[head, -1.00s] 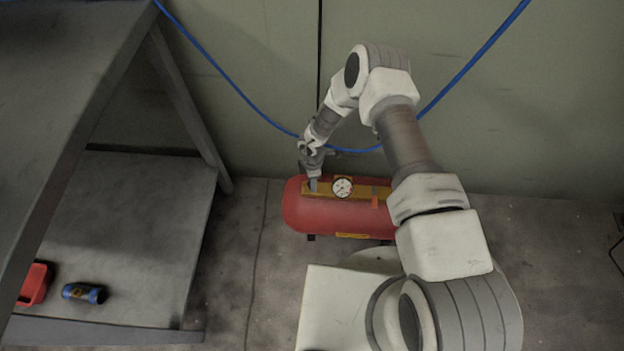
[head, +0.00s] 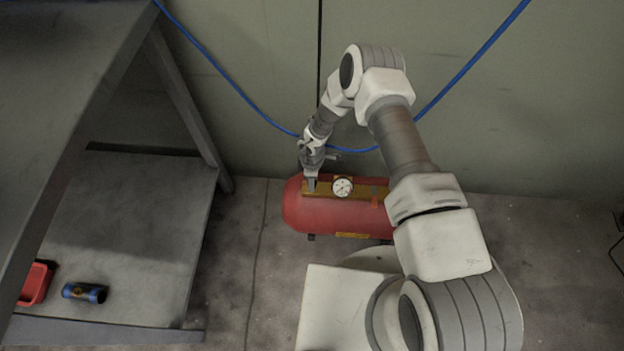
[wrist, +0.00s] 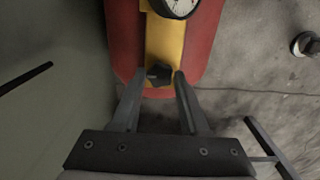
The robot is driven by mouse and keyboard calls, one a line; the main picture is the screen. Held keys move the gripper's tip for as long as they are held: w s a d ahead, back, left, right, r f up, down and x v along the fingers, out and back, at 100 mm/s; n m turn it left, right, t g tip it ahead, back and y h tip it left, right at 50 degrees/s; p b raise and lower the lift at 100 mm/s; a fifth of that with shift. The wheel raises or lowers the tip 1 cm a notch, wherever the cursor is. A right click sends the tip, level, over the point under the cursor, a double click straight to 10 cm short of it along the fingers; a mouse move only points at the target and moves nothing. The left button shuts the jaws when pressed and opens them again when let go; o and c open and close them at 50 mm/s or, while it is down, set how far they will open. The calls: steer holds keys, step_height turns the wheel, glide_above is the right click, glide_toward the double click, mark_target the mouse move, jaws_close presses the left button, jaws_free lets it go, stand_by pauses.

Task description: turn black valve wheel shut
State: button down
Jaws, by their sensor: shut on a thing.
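The black valve wheel (wrist: 159,75) is a small lobed knob at the near end of a yellow plate (wrist: 160,42) on the red tank (wrist: 205,30). My gripper (wrist: 160,79) is shut on the wheel, one finger on each side of it. In the head view my gripper (head: 311,186) points down at the left end of the red tank (head: 335,216), and the wheel is hidden there by the fingers. A white dial gauge (head: 343,187) sits just right of the gripper; it also shows at the top of the wrist view (wrist: 180,5).
A grey bench (head: 60,100) stands at the left, with a red bin (head: 35,284) and a blue cylinder (head: 84,292) on its lower shelf. A blue hose (head: 225,78) hangs along the wall behind the tank. Floor right of the tank is clear.

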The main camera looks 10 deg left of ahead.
steer(key=shift+c, duration=2.1)
jaws_free()
step_height(320, 180, up, 18)
steer(key=p, duration=0.5)
steer(key=shift+f, duration=0.25)
steer(key=shift+w, duration=0.1)
